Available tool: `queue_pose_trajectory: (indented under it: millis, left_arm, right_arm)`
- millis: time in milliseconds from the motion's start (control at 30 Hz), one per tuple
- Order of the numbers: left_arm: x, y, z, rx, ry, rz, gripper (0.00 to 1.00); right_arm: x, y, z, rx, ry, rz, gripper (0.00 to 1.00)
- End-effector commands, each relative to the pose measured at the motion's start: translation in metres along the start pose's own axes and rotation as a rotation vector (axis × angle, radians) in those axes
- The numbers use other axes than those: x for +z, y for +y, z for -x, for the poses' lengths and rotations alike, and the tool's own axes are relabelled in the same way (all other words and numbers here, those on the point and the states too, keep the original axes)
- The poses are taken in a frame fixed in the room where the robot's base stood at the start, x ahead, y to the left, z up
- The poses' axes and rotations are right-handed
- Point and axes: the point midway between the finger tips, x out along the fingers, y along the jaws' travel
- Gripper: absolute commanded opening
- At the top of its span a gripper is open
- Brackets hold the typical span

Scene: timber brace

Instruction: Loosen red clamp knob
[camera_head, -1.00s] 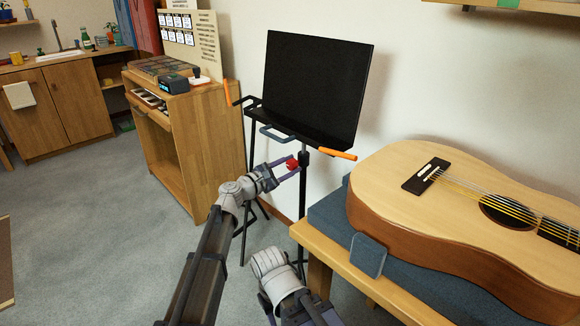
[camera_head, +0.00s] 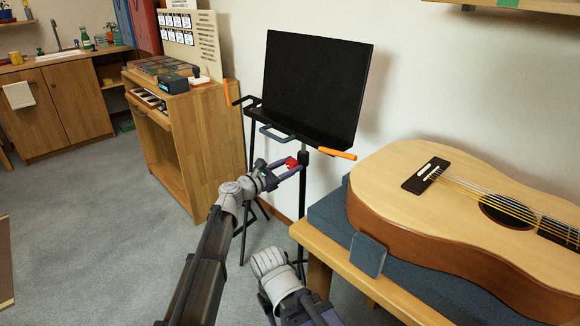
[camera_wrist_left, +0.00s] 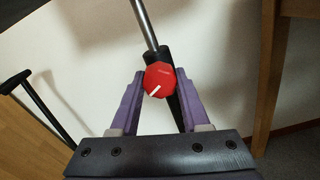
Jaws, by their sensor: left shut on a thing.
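The red clamp knob (camera_head: 291,161) is on the upright post of the black music stand (camera_head: 318,90). In the left wrist view the knob (camera_wrist_left: 158,79) is faceted, with a white mark slanting to its lower left. It sits on a black collar, with a thinner grey tube rising above. My left gripper (camera_head: 298,162) is shut on the knob, one purple finger on each side. Its fingers (camera_wrist_left: 160,88) also show in the left wrist view. A link that looks like my right arm shows low in the head view; its fingertips are not visible.
A guitar (camera_head: 450,190) lies on a blue pad on the wooden bench (camera_head: 320,250), right of the stand. A wooden cabinet (camera_head: 200,140) stands to the left. Orange-tipped arms stick out from the stand near its tray. Grey carpet is clear at left.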

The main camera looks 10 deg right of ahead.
Motion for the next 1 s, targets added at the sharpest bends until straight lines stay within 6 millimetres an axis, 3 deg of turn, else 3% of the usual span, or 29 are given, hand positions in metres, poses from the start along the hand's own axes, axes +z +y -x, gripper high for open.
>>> queue_pose_trajectory:
  millis: [267,300,533,833,1000]
  left_arm:
    - [-0.001,-0.001,0.001,-0.001,0.001,0.001,0.0]
    - [-0.001,-0.001,0.001,-0.001,0.001,0.001,0.48]
    - [0.0,0.0,0.001,-0.001,0.001,0.0,0.74]
    - [0.0,0.0,0.001,0.0,0.0,0.0,0.76]
    - [0.0,-0.001,0.012,0.0,0.0,0.0,0.76]
  right_arm:
    - [0.0,0.0,0.0,0.0,0.0,0.0,0.5]
    - [0.0,0.0,0.0,0.0,0.0,0.0,0.5]
    - [0.0,0.0,0.0,0.0,0.0,0.0,0.5]
    - [0.0,0.0,0.0,0.0,0.0,0.0,0.5]
    - [0.0,0.0,0.0,0.0,0.0,0.0,0.5]
